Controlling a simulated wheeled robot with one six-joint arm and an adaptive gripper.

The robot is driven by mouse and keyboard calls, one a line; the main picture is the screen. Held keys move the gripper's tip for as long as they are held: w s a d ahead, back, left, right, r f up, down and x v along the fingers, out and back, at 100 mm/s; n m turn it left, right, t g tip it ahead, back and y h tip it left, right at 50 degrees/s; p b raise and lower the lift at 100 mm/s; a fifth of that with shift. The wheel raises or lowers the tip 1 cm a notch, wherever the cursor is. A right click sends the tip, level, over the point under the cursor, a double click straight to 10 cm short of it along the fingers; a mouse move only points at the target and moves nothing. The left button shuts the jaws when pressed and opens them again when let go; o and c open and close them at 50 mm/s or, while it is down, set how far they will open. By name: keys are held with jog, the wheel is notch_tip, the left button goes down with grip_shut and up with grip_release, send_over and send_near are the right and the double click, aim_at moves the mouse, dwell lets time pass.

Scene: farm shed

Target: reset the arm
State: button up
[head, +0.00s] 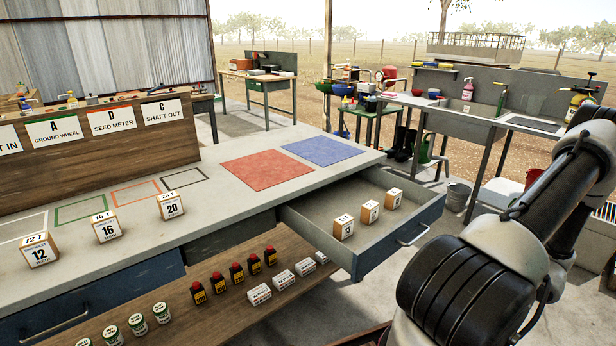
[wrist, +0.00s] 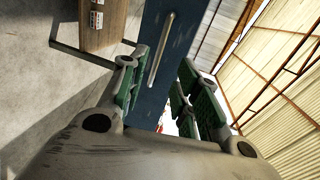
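My arm (head: 480,270) fills the right side of the head view, folded upward in front of the workbench. My gripper (wrist: 165,92) shows only in the wrist view. Its two green-padded fingers stand apart, with nothing between the pads. A blue panel with a long metal handle (wrist: 161,50) lies beyond the fingers. Their distance from it is hard to judge. In the head view the gripper is outside the picture.
A workbench drawer (head: 372,258) stands pulled out, holding 3 numbered blocks. Three more blocks stand on the benchtop (head: 225,200) near coloured outlines. Bottles, jars and boxes sit on the lower shelf (head: 175,305). A sink bench (head: 470,118) stands behind at right.

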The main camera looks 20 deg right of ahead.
jog(key=s+a+f+m+g+y, duration=0.2)
jog(key=s+a+m, duration=0.1)
jog(key=s+a, duration=0.15)
jog(key=s+a+r+n+g+y, duration=0.1)
jog(key=s+a+r+g+y, duration=0.1)
jog(key=s+a+r+g, duration=0.4)
jog(key=a+r+n+h, duration=0.3)
jog(key=a+r+n, duration=0.2)
jog(key=r, duration=0.5)
jog(key=w+a+r+n+g+h, duration=0.1)
jog(key=a+r+n+h, duration=0.2)
jog(key=r, duration=0.7)
jog(key=a+r+n+g+h, duration=0.1)
jog(key=a+r+n+h, duration=0.2)
jog(key=a+r+n, duration=0.5)
notch_tip(320, 180, up, 2)
jog(key=shift+w+a+r, duration=0.25)
jog(key=shift+w+a, duration=0.15)
jog(key=shift+a, duration=0.6)
